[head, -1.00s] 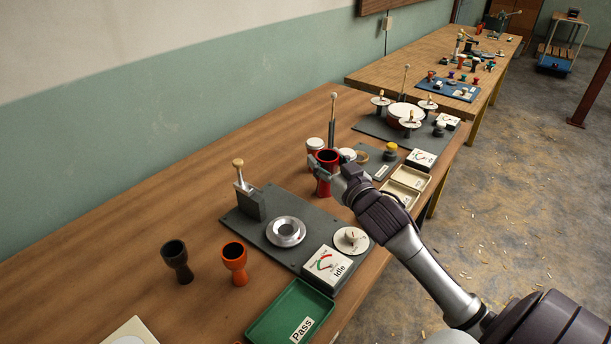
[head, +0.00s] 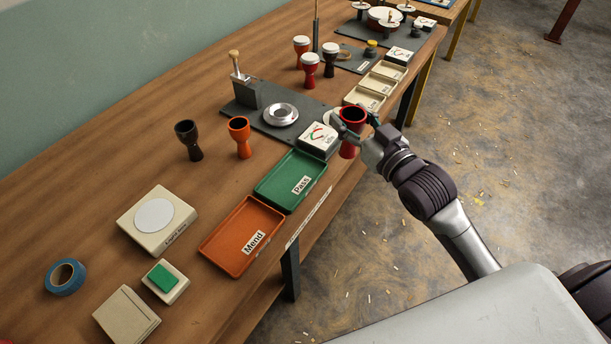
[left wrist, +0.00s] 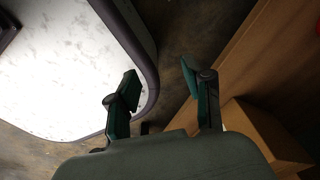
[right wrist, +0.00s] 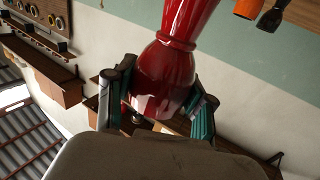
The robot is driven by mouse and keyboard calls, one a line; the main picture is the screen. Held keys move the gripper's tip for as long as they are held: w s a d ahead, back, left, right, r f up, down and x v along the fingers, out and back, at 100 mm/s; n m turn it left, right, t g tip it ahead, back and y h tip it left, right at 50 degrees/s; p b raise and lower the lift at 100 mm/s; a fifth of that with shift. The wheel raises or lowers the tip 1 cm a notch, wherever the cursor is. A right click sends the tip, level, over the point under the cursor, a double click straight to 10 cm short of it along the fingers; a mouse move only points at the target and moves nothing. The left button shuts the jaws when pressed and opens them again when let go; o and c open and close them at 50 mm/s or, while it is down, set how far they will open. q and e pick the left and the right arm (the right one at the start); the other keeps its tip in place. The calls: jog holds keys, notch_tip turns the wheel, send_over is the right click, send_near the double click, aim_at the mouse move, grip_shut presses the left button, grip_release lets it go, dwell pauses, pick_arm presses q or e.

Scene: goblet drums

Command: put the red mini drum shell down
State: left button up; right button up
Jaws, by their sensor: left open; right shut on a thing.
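The red mini drum shell (head: 351,137) is a glossy goblet shape with an open top. My right gripper (head: 352,118) is shut on it and holds it upright at the table's front edge, beside the Idle gauge box. In the right wrist view the shell (right wrist: 165,75) is between the two fingers of the right gripper (right wrist: 155,108). My left gripper (left wrist: 160,90) is open and empty in the left wrist view, above the floor between a pale panel and a wooden surface. It is not seen in the head view.
On the table stand a black shell (head: 188,140), an orange shell (head: 240,137), a green Pass tray (head: 263,198), an orange Mend tray (head: 207,252) and a grey station plate (head: 262,128). Several white-topped drums stand behind, including a red one (head: 310,70). Bare wood lies left of the shells.

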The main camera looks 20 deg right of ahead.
jog(key=shift+w+a+f, duration=1.25)
jog(key=shift+a+f, duration=0.1)
jog(key=shift+f, duration=0.4)
jog(key=shift+w+a+f, duration=1.3)
jog(key=shift+a+f, duration=0.1)
jog(key=shift+f, duration=0.4)
jog(key=shift+w+a+f, duration=1.25)
jog(key=shift+a+f, duration=0.1)
jog(key=shift+f, duration=0.4)
jog(key=shift+f, duration=0.1)
jog(key=shift+f, duration=0.15)
jog(key=o, duration=1.3)
